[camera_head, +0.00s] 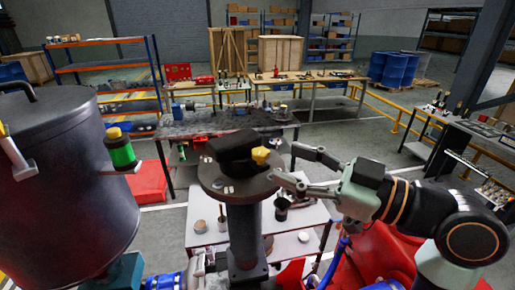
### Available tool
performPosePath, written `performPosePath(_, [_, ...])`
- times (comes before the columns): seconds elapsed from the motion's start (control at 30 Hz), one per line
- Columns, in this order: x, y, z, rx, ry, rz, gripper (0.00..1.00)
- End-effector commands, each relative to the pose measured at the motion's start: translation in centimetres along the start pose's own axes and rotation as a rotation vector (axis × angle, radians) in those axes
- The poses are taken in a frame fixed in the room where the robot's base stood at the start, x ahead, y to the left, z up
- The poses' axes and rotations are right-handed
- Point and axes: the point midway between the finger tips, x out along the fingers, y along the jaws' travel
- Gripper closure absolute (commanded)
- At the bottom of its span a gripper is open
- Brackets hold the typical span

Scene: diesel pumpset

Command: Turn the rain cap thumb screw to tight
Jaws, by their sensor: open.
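A small yellow knob (261,155), which looks like the thumb screw, sits on the right side of the black rain cap (232,148). The cap is on top of a round dark flange (216,184) on an upright pipe (243,235). My gripper (284,161) comes in from the right. Its two fingers are spread apart and point left toward the knob. The fingertips are just right of the knob and appear empty. I cannot tell whether either touches the flange edge. The screw's thread is hidden.
A large dark tank (65,190) with a green and yellow canister (120,150) stands at the left. Red and blue machine parts are below. A white low table (200,235) with small items is behind the pipe. Workbenches stand farther back.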

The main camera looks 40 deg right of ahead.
Motion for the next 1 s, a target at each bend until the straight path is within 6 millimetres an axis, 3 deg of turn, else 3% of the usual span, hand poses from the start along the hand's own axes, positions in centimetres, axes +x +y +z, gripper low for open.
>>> performPosePath(0.1, [-2.3,1.6,0.1,0.178,-0.023,-0.024,0.43])
performPosePath(0.27, [-2.7,1.6,0.4,0.228,-0.028,-0.037,0.43])
performPosePath(0.37, [-1.8,1.6,0.3,0.227,-0.028,-0.038,0.43])
performPosePath(0.7, [4.1,1.4,0.3,0.225,-0.028,-0.037,0.43])
performPosePath(1.0, [5.2,1.3,0.6,0.222,-0.028,-0.034,0.43])
